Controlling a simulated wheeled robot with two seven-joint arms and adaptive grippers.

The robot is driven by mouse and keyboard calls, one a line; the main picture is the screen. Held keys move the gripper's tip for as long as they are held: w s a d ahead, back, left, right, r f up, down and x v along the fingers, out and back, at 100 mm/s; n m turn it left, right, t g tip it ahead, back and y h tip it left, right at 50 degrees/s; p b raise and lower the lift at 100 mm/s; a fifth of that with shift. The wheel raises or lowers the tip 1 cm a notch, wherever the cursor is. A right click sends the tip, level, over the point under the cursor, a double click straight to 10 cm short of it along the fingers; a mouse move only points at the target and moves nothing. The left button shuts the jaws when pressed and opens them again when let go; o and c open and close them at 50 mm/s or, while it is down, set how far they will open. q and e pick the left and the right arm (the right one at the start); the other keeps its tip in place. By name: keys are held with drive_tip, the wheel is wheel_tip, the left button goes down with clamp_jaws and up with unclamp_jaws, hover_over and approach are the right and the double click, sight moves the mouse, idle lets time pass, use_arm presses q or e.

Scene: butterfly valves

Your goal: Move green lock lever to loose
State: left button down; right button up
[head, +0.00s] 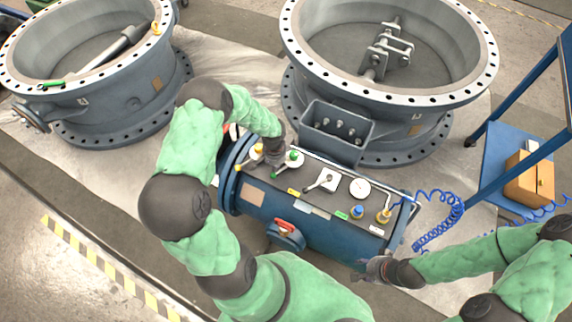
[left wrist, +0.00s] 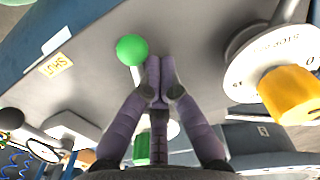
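The green lock lever with its round green knob (head: 294,155) stands on a white plate on top of the blue cylinder panel. In the left wrist view, the green ball (left wrist: 132,49) is just left of my left gripper's fingertips (left wrist: 161,75). The fingertips are together with nothing visible between them; a thin grey stem below the ball runs beside them, and contact is unclear.
A yellow knob (left wrist: 290,94) on a white dial is right of my fingers in the wrist view. The panel also holds a grey lever (head: 323,181), a gauge (head: 360,188) and a blue knob (head: 357,212). A yellow label reading SHUT (left wrist: 56,64) is left of the ball.

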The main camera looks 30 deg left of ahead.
use_arm(q)
drive_tip(key=shift+s+d, duration=0.2)
drive_tip(key=shift+d, duration=0.2)
drive_tip(key=shift+s+d, duration=0.25)
drive_tip(key=shift+d, duration=0.3)
idle(0.4)
